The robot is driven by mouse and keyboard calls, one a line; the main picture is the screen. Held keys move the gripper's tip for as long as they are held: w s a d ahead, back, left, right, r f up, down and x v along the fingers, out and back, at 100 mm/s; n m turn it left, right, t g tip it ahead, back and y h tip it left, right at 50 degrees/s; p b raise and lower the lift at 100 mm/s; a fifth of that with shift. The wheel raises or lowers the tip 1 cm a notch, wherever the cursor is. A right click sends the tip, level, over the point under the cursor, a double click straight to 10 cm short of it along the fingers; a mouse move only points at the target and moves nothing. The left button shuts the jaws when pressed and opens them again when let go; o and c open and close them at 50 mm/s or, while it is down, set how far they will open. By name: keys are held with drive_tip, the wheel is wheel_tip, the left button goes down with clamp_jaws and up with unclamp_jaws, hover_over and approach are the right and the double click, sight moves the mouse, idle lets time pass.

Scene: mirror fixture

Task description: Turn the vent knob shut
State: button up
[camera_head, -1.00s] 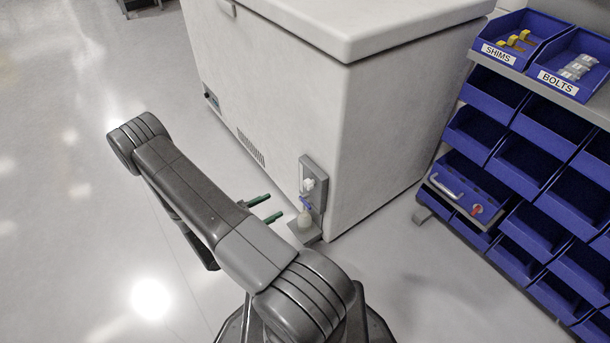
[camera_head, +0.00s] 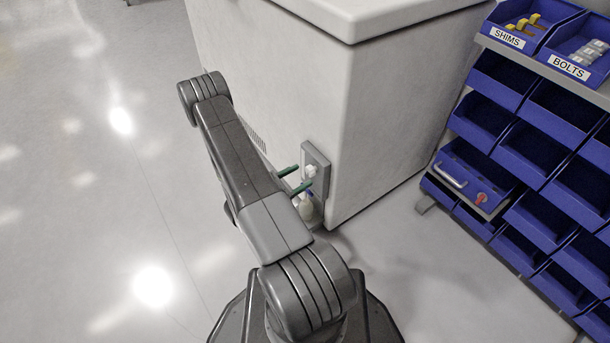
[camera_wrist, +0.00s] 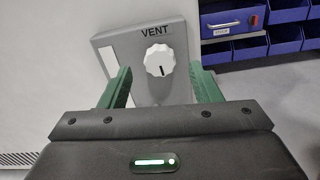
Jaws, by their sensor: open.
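The white vent knob (camera_wrist: 159,60) sits on a grey plate (camera_wrist: 183,88) under a VENT label in the wrist view. Its dark pointer mark points down. In the head view the knob (camera_head: 310,170) shows small on the plate (camera_head: 321,163) at the white cabinet's lower corner. My gripper (camera_wrist: 163,84) is open, its green fingers to the left and right of the knob with a gap on both sides. In the head view my gripper (camera_head: 297,181) has its fingertips close to the plate. I cannot tell how far the fingertips stand from the plate.
The white chest cabinet (camera_head: 385,110) carries the plate. A rack of blue bins (camera_head: 525,150) with a grey-handled blue box (camera_head: 470,178) stands to the right. Floor between cabinet and rack is clear.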

sight(310, 171)
drive_tip(key=shift+x, duration=1.45)
drive_tip(key=c, duration=1)
